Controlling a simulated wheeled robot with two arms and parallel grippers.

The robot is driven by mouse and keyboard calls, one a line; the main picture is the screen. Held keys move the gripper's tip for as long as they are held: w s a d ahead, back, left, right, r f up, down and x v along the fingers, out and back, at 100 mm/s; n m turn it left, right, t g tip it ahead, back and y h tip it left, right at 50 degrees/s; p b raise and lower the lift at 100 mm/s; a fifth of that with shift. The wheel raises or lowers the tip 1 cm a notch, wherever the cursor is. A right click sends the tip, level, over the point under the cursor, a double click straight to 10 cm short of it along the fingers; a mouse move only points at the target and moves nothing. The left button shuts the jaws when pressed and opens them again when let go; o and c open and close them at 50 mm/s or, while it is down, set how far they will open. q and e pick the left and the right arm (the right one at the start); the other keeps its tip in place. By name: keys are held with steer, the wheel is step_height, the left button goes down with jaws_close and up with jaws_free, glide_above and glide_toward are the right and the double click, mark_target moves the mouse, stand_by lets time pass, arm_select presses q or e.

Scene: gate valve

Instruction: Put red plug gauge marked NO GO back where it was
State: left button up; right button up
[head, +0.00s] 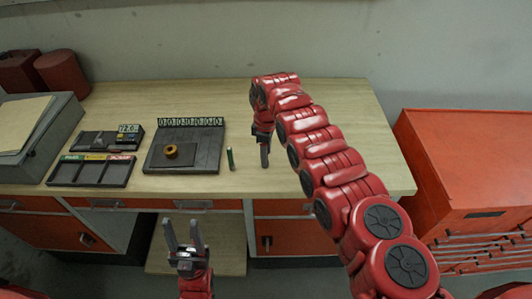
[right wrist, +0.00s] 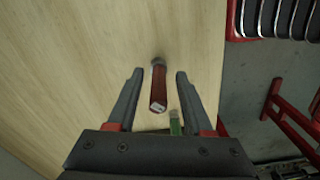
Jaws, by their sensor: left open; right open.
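The red plug gauge (right wrist: 159,88) lies on the wooden bench between the two open fingers of my right gripper (right wrist: 159,75); I see no grip on it. In the head view my right gripper (head: 264,158) points down at the bench and the red gauge is not visible there. A green gauge (head: 230,158) is left of it; it also shows in the right wrist view (right wrist: 175,122), near the right finger's base. A dark tray (head: 92,173) with green, yellow and red labels is at the left. My left gripper (head: 181,228) is open and empty, in front of the bench.
A dark plate (head: 205,150) with a brass ring (head: 171,151) and a row of digits stands between tray and green gauge. A small gauge box (head: 97,140) is behind the tray. A grey case (head: 45,140) is far left. The bench (head: 345,120) is clear at right.

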step_height(320, 180, up, 7)
steer(key=b, duration=0.3)
steer(key=shift+f, duration=0.1)
step_height(320, 180, up, 3)
steer(key=shift+a+r, duration=0.1)
steer(key=shift+r, duration=0.9)
